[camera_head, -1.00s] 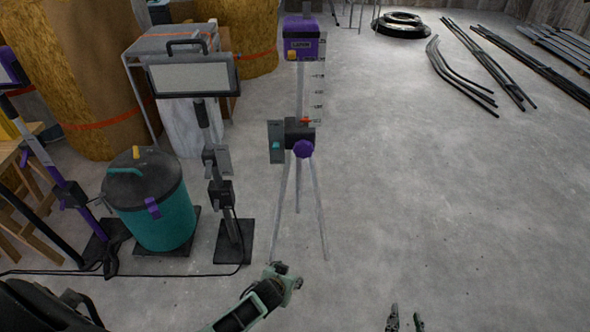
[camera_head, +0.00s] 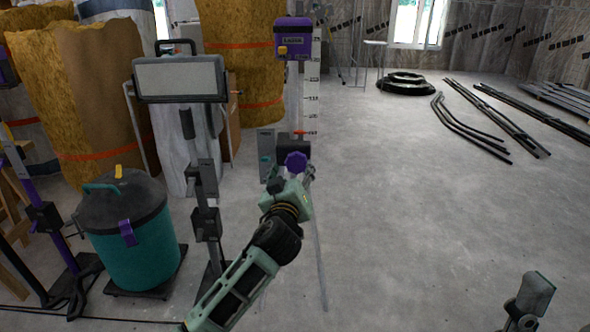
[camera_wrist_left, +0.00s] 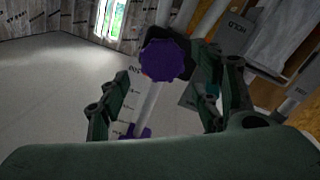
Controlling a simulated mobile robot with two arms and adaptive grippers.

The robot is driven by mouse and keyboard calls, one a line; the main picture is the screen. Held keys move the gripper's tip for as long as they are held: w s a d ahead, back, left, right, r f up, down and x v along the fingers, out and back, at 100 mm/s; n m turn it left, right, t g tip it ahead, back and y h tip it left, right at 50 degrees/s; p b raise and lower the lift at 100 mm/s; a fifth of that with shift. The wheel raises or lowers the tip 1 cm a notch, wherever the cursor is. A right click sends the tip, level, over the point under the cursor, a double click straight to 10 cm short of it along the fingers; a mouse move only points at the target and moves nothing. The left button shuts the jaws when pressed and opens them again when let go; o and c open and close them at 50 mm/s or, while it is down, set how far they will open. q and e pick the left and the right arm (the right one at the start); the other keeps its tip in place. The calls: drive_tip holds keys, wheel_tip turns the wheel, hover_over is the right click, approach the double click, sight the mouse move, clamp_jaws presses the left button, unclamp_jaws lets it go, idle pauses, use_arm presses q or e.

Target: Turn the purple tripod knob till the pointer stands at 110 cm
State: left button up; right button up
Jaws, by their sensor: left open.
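The purple knob (camera_head: 296,161) sits on the dark block of the tripod, above the tripod's legs. The white scale (camera_head: 313,90) rises above it, with a small red pointer (camera_head: 304,133) at its lower end. The pointer's exact reading is too small to tell. In the left wrist view the lobed knob (camera_wrist_left: 163,60) lies ahead between the fingers, apart from them. My left gripper (camera_head: 299,174) is open just below and in front of the knob; it also shows in the left wrist view (camera_wrist_left: 163,95). My right gripper (camera_head: 522,318) is low at the right, partly cut off.
A purple laser unit (camera_head: 293,40) tops the tripod. A grey plate (camera_head: 266,153) with a teal knob is left of the purple one. A lamp (camera_head: 180,79) on a stand and a teal vacuum (camera_head: 135,245) stand left.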

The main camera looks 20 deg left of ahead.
sight(297, 163)
use_arm(q)
drive_tip(key=w, duration=0.2)
drive_tip(key=w+b, duration=0.1)
drive_tip(key=w, duration=0.1)
drive_tip(key=w+a, duration=0.1)
drive_tip(key=w, duration=0.1)
drive_tip(key=shift+w+b, duration=0.1)
drive_tip(key=shift+b, duration=0.25)
drive_tip(key=shift+c, duration=0.6)
drive_tip(key=c, duration=1)
